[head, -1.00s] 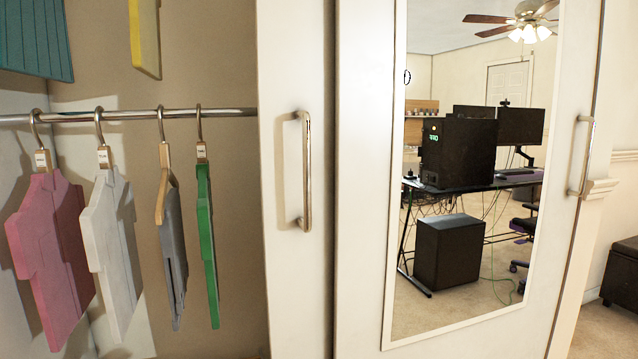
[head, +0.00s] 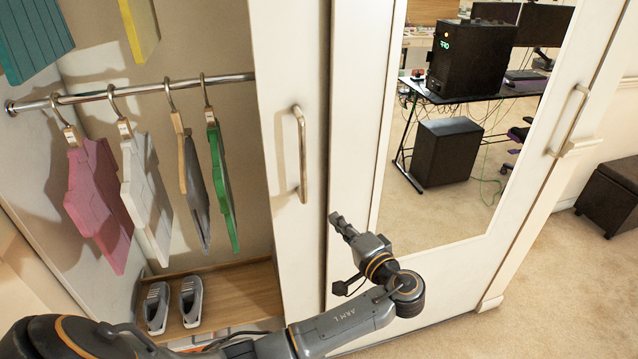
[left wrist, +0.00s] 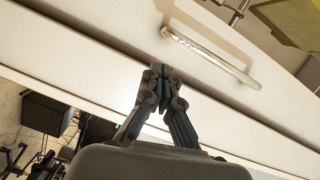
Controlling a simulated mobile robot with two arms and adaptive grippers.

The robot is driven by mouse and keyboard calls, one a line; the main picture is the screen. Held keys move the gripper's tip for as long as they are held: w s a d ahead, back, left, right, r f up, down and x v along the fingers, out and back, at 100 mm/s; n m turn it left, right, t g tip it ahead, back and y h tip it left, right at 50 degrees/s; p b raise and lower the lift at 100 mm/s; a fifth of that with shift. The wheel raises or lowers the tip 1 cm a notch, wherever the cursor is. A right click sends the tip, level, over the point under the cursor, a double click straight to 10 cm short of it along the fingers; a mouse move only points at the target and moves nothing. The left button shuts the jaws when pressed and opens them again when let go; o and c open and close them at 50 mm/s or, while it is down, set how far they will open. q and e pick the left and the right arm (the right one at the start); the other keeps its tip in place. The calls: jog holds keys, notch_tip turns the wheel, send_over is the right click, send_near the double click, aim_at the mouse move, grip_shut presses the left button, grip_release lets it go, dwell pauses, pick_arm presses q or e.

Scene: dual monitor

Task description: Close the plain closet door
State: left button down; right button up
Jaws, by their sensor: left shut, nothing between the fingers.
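The plain closet door (head: 285,65) is a narrow white panel left of the mirrored door, with a vertical metal handle (head: 301,155). To its left the closet is open. The handle also shows in the left wrist view (left wrist: 210,58), just beyond and right of the fingertips. My left gripper (head: 337,221) is shut and empty, low and to the right of the handle, near the door's right edge. In the left wrist view its fingertips (left wrist: 160,68) are close to the seam between the door panels; I cannot tell whether they touch. My right gripper is not in view.
The mirrored door (head: 470,245) with its own handle (head: 568,120) stands right, reflecting a desk and computer. Clothes hang on a rail (head: 155,90) inside the closet. Shoes (head: 158,305) stand on its wooden floor. A dark ottoman (head: 612,195) is at far right, with open carpet before it.

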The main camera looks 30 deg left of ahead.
pick_arm(q)
jog(key=p, duration=0.2)
send_over(315, 200)
jog(key=s+d, duration=0.4)
jog(key=s, duration=0.1)
jog(key=shift+w+a+f, duration=0.15)
jog(key=shift+a, duration=0.1)
